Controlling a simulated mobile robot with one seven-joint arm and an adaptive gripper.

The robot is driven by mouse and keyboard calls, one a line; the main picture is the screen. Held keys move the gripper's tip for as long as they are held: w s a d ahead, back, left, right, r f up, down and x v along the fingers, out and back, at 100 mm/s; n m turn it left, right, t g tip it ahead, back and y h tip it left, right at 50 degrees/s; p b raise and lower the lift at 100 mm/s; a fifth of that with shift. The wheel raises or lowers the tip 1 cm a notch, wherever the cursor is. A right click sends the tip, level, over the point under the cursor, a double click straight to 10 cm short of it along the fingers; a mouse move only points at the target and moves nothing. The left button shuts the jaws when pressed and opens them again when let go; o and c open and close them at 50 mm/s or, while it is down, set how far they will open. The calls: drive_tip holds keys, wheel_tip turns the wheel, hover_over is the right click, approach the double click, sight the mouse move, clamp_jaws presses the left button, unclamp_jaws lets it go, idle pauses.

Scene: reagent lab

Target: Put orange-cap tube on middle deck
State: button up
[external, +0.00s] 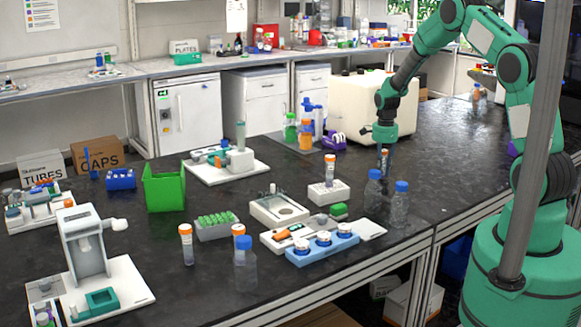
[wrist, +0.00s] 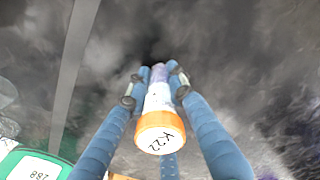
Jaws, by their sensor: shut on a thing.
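My gripper (external: 383,158) is shut on an orange-cap tube (external: 384,154) over the right part of the black bench. In the wrist view the tube (wrist: 159,128) points its cap, marked K22, at the camera, with my blue fingers around its body. Whether its lower end touches the bench I cannot tell. Other orange-cap tubes stand in a white block (external: 328,194) and at the front (external: 186,243). White decks stand at the back (external: 228,170), near the centre (external: 278,211) and at the front left (external: 110,290); I cannot tell surely which is the middle one.
Blue-capped bottles (external: 400,205) stand in front of my gripper. A blue rack (external: 322,248), a green tube rack (external: 214,226) and a green bin (external: 164,187) stand further left. A large white container (external: 355,105) is behind. Bare bench lies right of my gripper.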

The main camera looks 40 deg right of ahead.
sight(384, 150)
idle(0.3)
drive_tip(key=o, duration=0.7)
drive_tip(key=shift+f, duration=0.1)
drive_tip(key=shift+o, duration=0.2)
wheel_tip(384, 150, up, 12)
drive_tip(key=shift+r+p, duration=0.15)
drive_tip(key=shift+p, duration=0.9)
